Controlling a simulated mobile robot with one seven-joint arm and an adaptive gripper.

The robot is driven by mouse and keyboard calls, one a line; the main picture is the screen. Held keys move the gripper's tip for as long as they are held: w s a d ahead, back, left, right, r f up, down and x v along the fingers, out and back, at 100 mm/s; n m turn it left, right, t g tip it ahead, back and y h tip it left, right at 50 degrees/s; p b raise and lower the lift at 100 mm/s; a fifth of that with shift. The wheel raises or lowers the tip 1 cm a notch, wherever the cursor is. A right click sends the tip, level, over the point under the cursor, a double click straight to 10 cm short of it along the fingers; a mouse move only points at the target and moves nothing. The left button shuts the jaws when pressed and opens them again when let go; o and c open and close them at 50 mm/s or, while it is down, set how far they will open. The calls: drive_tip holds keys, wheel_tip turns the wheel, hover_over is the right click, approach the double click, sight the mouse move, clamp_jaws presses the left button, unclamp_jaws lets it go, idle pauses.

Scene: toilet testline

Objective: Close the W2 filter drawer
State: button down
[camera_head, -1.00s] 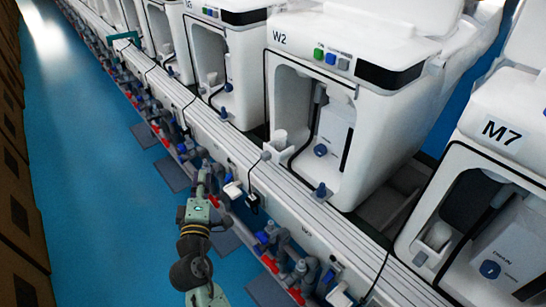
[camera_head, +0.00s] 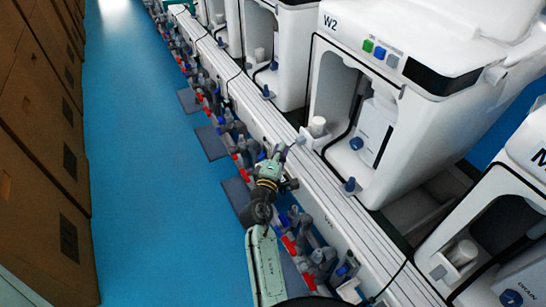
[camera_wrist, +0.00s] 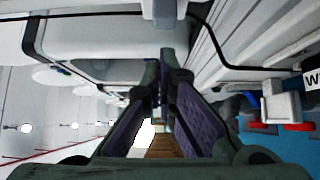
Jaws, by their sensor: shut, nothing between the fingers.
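The W2 unit (camera_head: 400,62) is a white machine with a dark open bay in the head view. A white cylinder (camera_head: 317,126) on a small ledge stands at the bay's lower left front and seems to stick out past the front; I take this to be the filter drawer. A pale inner panel with a blue knob (camera_head: 356,143) sits deeper in the bay. My gripper (camera_head: 279,152) is shut and empty, left of and slightly below the cylinder, near the rail's edge. In the wrist view its dark fingers (camera_wrist: 165,62) meet near a white housing. Contact with the drawer cannot be told.
Pipes with red and blue valves (camera_head: 290,243) lie below. Another unit (camera_head: 500,220) stands at right. The blue floor (camera_head: 150,200) at left is clear.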

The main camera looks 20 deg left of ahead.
sight(304, 142)
drive_tip(key=shift+w+d, duration=0.75)
drive_tip(key=shift+w, duration=0.2)
drive_tip(key=w+d+p, duration=0.1)
drive_tip(key=w+d, duration=0.1)
drive_tip(key=w+d+p, duration=0.1)
drive_tip(key=w, duration=0.1)
drive_tip(key=shift+w+d, duration=0.35)
